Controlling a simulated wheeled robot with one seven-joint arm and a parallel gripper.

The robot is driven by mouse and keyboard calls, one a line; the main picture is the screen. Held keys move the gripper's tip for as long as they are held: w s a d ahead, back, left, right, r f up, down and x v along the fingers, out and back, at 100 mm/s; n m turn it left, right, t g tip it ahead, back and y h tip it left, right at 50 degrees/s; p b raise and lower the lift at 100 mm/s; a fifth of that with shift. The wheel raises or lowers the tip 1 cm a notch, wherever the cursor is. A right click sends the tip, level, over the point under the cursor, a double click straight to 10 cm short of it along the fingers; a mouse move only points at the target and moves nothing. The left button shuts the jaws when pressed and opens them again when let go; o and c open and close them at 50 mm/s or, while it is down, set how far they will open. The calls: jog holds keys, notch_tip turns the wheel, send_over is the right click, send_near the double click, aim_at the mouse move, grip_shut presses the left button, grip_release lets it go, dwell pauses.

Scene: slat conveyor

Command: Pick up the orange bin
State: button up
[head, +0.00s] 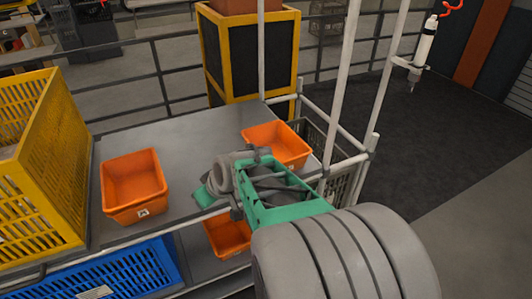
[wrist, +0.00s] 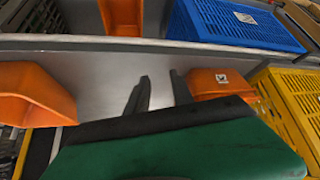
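Three orange bins show. One orange bin (head: 134,190) stands on the left of the grey tabletop, open side up. It shows at the right in the wrist view (wrist: 212,82). A second orange bin (head: 276,143) stands at the tabletop's right end, and at the left in the wrist view (wrist: 35,92). A third orange bin (head: 226,236) is on the lower shelf, partly hidden by my arm, and at the top of the wrist view (wrist: 120,15). My gripper (wrist: 160,84) is over the tabletop between the two upper bins. Its dark fingers are apart with nothing between them.
A yellow slatted crate (head: 62,170) stands left of the left bin. A blue crate (head: 100,275) is on the lower shelf. White upright posts (head: 340,95) rise at the table's right end. The tabletop (head: 190,140) between the upper bins is bare.

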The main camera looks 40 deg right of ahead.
jog(key=d+m+t+h, duration=0.1)
jog(key=d+t, duration=0.1)
jog(key=d, duration=0.5)
jog(key=d+m+t+h, duration=0.1)
jog(key=d+t+h, duration=0.1)
jog(key=d, duration=0.6)
jog(key=d+t+h, duration=0.1)
jog(key=d+t, duration=0.1)
jog(key=d, duration=0.6)
jog(key=shift+w+d+r+m+h+p, duration=0.1)
jog(key=shift+w+r+m+h+p, duration=0.2)
jog(key=shift+m+p, duration=0.1)
jog(key=p+x, duration=0.1)
jog(key=x, duration=0.6)
jog(key=shift+w+f+p, duration=0.3)
jog(key=shift+f+p, duration=0.05)
jog(key=shift+p, duration=0.05)
grip_shut()
